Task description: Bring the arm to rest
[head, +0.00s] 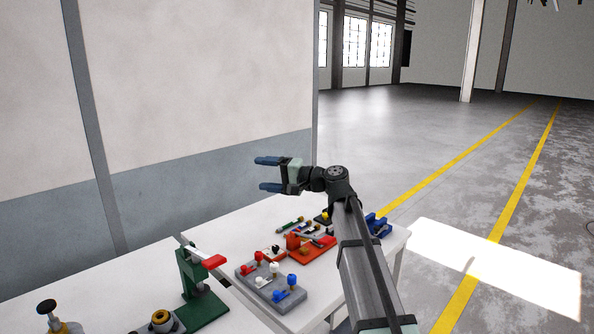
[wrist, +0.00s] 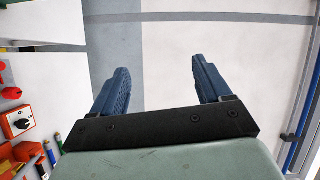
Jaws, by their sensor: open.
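My gripper (head: 267,174) is raised above the white table in the head view, with its two blue fingers pointing left toward the wall. The fingers are spread apart with nothing between them. The fingers touch nothing. My arm reaches up from the lower right and hides part of the table.
A dark-knobbed item (head: 48,308) stands lower left. The air around the gripper is clear.

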